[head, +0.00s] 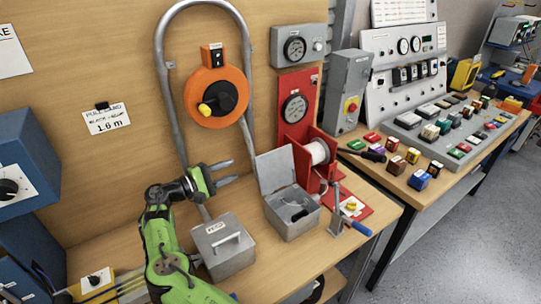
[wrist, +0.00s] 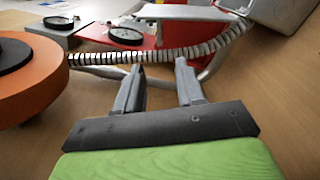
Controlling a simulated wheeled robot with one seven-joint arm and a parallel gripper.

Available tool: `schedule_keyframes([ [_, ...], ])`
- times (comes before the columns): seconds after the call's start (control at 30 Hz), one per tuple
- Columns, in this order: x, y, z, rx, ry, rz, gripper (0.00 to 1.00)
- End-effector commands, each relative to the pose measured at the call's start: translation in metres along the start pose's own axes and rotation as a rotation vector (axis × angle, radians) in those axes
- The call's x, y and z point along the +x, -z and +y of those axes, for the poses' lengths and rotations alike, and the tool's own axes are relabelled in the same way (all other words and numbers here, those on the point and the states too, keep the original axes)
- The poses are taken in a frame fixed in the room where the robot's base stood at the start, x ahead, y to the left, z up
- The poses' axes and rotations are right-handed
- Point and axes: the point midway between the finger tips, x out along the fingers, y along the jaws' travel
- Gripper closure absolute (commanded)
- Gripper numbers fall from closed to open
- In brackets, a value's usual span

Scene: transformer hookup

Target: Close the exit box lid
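The open grey box (head: 292,222), which I take to be the exit box, stands on the bench. Its lid (head: 275,170) is raised upright at the back, and a small dark item lies inside. My gripper (head: 234,170) is up in the air to the left of the lid, apart from it. Its two fingers are spread with nothing between them, as the wrist view (wrist: 159,66) also shows. A pale grey panel (wrist: 185,12) at the top of the wrist view may be the lid, but I cannot tell for certain.
A closed grey box with a handle (head: 223,246) stands left of the open box. A red stand with a white spool (head: 317,152) is close behind the lid. A blue-handled lever (head: 350,225) stands at right. A curved conduit (head: 250,95) and orange disc (head: 212,97) are behind my gripper.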

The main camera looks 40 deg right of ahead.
Motion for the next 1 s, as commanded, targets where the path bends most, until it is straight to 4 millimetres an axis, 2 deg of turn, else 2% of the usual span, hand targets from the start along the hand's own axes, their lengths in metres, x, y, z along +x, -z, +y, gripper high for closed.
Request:
schedule_keyframes([
  [0.4,0.103,-0.002,0.0,0.003,0.006,-0.005,0.62],
  [0.53,0.13,-0.002,-0.001,0.002,0.006,-0.004,0.62],
  [0.7,0.148,-0.001,0.0,0.002,0.005,-0.002,0.62],
  [0.97,0.149,-0.001,0.0,0.002,0.004,-0.001,0.62],
  [1.0,0.149,-0.001,0.0,0.002,0.004,-0.001,0.68],
])
